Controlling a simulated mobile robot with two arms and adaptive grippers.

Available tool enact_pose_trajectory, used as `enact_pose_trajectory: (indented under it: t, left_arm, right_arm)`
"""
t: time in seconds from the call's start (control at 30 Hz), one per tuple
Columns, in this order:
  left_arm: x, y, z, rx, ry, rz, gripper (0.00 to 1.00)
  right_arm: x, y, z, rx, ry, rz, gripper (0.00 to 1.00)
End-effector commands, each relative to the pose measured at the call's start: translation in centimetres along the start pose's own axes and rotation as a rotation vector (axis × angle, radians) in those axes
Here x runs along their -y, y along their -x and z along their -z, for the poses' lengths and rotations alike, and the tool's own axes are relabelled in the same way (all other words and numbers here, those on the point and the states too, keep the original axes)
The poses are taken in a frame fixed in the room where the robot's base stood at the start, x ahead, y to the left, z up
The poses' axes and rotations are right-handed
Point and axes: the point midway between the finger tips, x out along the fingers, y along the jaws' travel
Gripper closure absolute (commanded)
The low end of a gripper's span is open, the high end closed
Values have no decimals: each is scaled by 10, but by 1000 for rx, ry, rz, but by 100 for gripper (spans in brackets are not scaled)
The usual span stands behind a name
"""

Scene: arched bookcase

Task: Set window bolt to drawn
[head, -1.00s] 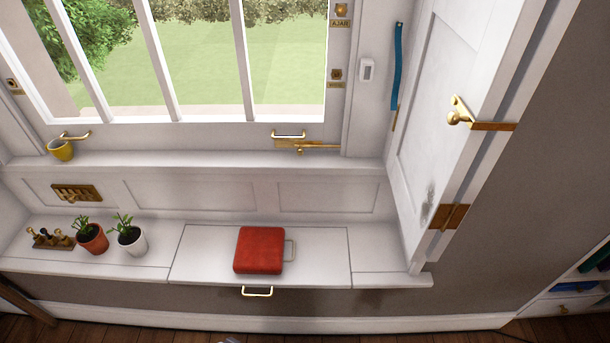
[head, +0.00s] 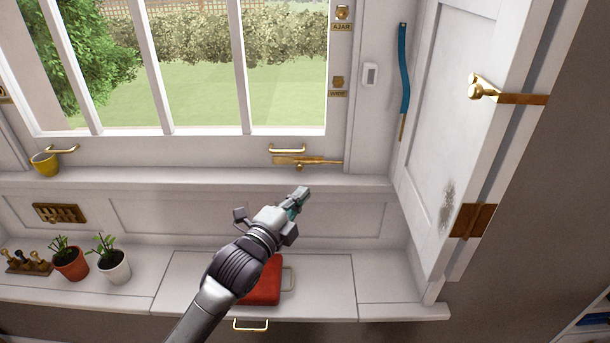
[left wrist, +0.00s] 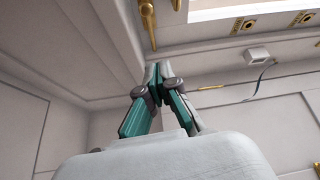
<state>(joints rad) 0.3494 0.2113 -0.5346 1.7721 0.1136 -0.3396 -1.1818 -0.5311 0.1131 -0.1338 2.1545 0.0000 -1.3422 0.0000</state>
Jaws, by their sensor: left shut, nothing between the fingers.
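The brass window bolt (head: 308,162) lies along the bottom rail of the window frame, right of centre, just below a brass pull handle (head: 287,148). Its small knob points down. My left gripper (head: 302,193) is shut and empty, in front of the panel below the sill and a little below the bolt, apart from it. In the left wrist view the closed fingertips (left wrist: 158,70) point up, with brass hardware (left wrist: 147,22) above them near the top edge. My right gripper is not in view.
An open shutter (head: 440,130) with a brass knob bounds the right side.

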Motion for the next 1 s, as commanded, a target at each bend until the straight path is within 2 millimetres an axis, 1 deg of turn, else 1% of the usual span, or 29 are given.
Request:
enact_pose_trajectory:
  t: [0.23,0.37,0.47,0.57,0.7,0.87,0.9,1.0]
  left_arm:
    - [-1,0,0,1,2,-2,100]
    - [-1,-6,0,2,3,-1,100]
    - [-1,-19,0,2,2,0,100]
    - [-2,-38,0,1,5,0,100]
    - [-2,-69,0,2,5,-2,100]
    - [-3,-100,0,2,5,-3,100]
    - [-3,-101,-6,5,1,-4,100]
    - [-3,-92,-22,5,0,-4,100]
  right_arm:
    - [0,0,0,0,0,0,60]
    - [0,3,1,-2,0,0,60]
    - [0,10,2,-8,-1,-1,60]
    - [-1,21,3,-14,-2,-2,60]
    - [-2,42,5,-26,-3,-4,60]
    - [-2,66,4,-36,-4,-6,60]
    - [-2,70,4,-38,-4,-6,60]
    - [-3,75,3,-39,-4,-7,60]
